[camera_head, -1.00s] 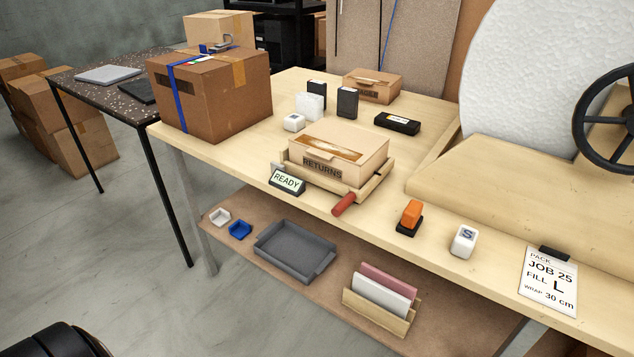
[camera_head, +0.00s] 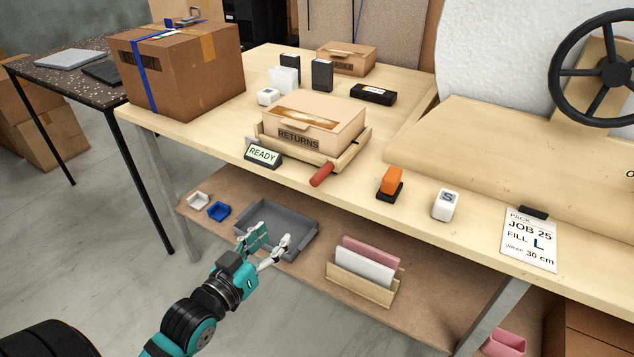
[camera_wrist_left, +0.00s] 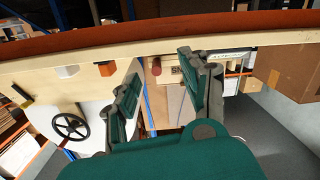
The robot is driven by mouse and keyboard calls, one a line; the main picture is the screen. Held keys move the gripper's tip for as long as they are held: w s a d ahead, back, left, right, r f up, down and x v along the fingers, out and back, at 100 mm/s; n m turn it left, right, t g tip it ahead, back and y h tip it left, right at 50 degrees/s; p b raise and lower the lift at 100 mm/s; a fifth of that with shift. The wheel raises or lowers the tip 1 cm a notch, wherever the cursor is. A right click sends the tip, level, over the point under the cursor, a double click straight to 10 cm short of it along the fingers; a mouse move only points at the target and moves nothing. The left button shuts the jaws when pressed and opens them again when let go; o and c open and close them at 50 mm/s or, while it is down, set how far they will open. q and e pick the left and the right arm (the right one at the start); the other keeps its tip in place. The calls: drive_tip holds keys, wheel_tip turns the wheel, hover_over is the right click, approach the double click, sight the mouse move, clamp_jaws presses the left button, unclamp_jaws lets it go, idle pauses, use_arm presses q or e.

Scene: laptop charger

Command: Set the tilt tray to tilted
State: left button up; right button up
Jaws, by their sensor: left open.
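The wooden tilt tray (camera_head: 348,153) stands on the workbench and looks about level. A RETURNS carton (camera_head: 313,119) sits on it. A red handle (camera_head: 322,174) sticks out at the tray's front right corner. The handle also shows in the left wrist view (camera_wrist_left: 156,68), between the fingers. My left gripper (camera_head: 267,244) is open and empty. It is in front of the bench, lower in the picture than the tray and handle, and apart from both. In the left wrist view my open fingers (camera_wrist_left: 160,90) spread apart. My right gripper is not in view.
A READY sign (camera_head: 263,154) stands by the tray's front left. An orange-topped black item (camera_head: 390,183) and a white S block (camera_head: 445,204) are to the right. A grey bin (camera_head: 298,221) and a file holder (camera_head: 350,287) sit on the lower shelf. The bench's front edge is close.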

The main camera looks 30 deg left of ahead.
sight(311, 186)
use_arm(q)
wheel_tip(311, 186, up, 4)
drive_tip(key=r+t, duration=0.1)
drive_tip(key=w, duration=0.5)
drive_tip(key=w+d+p, duration=0.1)
drive_tip(key=w, duration=0.5)
drive_tip(key=w+d, duration=0.1)
drive_tip(key=w, duration=0.4)
drive_tip(key=shift+w+d+f, duration=0.1)
drive_tip(key=shift+w+f, duration=0.2)
drive_tip(key=shift+f, duration=0.05)
clamp_jaws()
